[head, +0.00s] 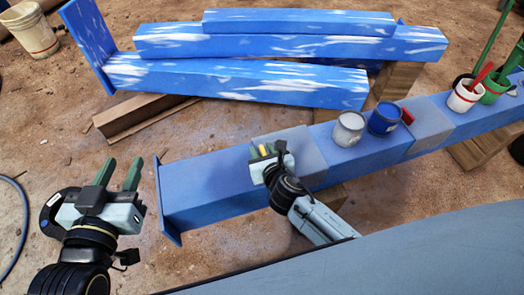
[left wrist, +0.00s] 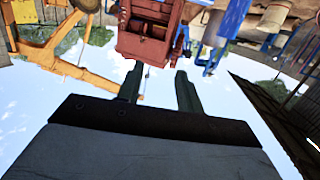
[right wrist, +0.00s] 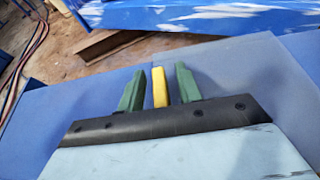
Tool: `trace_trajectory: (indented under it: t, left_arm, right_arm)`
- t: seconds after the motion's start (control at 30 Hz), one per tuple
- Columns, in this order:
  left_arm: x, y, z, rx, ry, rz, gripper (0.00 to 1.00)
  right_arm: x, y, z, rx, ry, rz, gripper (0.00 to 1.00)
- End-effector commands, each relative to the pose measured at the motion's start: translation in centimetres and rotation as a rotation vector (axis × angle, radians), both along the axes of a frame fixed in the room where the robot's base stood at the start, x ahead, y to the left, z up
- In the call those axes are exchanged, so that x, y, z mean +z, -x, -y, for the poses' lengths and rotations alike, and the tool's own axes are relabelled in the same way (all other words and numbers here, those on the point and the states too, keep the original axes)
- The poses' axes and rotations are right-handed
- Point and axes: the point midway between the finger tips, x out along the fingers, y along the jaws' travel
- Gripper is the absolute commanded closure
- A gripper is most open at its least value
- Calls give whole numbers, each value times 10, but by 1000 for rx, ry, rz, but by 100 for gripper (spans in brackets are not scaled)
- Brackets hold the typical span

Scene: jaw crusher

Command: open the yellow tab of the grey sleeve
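The grey sleeve (head: 305,151) wraps around a long blue beam near its left part; its pale surface also shows in the right wrist view (right wrist: 230,72). The yellow tab (right wrist: 160,87) stands up between the two green fingers of my right gripper (right wrist: 158,82), with a gap visible on each side. In the head view the right gripper (head: 267,152) is over the sleeve and hides most of the tab. The right gripper is open around the tab. My left gripper (head: 121,173) is open and empty, left of the beam's end, fingers pointing up.
A second grey sleeve (head: 429,130) is further right on the beam. A grey can (head: 348,129), a blue can (head: 384,118) and a white pot (head: 465,97) stand on the beam. Stacked blue beams (head: 240,80) lie behind. A bucket (head: 29,30) is back left.

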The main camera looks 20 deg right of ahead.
Motion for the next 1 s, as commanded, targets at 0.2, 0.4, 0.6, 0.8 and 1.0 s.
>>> trace_trajectory:
  t: [0.2,0.4,0.6,0.8,1.0]
  left_arm:
    - [9,-2,2,-4,16,57,64]
    - [10,-2,2,-4,17,59,64]
    - [10,-2,2,-4,17,58,64]
    - [10,-2,2,-3,16,57,64]
    - [10,-2,2,-3,16,57,64]
  right_arm:
    - [-2,-5,0,1,-1,0,65]
    - [-2,-5,0,1,-1,0,65]
    - [-2,-5,0,1,-1,0,86]
    - [-2,-5,0,1,-1,0,100]
    - [-2,-5,0,1,-1,0,100]
